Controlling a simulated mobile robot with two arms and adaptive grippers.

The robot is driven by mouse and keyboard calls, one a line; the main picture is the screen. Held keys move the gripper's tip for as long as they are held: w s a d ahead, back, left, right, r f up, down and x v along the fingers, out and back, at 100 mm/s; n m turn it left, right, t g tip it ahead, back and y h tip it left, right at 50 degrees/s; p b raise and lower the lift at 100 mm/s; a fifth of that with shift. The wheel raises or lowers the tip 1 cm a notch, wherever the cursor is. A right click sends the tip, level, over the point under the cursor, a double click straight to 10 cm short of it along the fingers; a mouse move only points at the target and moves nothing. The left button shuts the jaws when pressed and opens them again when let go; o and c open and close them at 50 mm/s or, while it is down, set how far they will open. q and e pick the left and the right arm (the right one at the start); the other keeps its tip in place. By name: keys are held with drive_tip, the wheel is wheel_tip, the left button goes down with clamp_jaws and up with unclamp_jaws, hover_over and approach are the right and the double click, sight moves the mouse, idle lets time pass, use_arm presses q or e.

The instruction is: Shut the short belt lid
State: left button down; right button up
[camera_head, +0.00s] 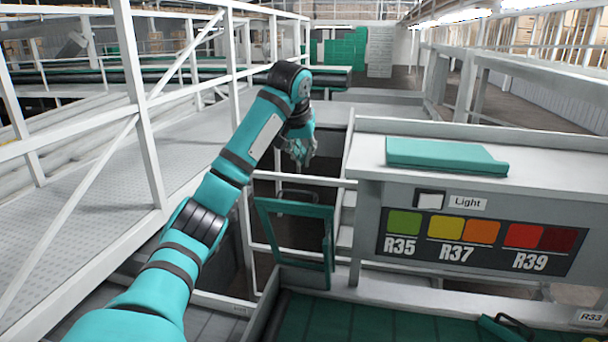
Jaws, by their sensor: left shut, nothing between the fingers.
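A teal-framed lid (328,243) with a see-through middle stands raised, close to upright, at the far left end of the green belt (345,320). A dark handle (300,194) shows at its top edge. My left arm reaches in from the lower left. My left gripper (300,158) is shut and empty, above and beyond the lid's top edge, and looks apart from it. Its fingers are small and partly shaded. My right gripper is out of view.
A grey cabinet with a colour-coded sign panel (475,230) stands to the right, with a teal slab (445,155) on top. A teal piece with a black handle (507,326) lies at the lower right. White railings (140,110) and a walkway fill the left.

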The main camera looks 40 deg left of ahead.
use_arm(q)
wheel_tip(320, 180, down, 7)
drive_tip(key=p, duration=0.4)
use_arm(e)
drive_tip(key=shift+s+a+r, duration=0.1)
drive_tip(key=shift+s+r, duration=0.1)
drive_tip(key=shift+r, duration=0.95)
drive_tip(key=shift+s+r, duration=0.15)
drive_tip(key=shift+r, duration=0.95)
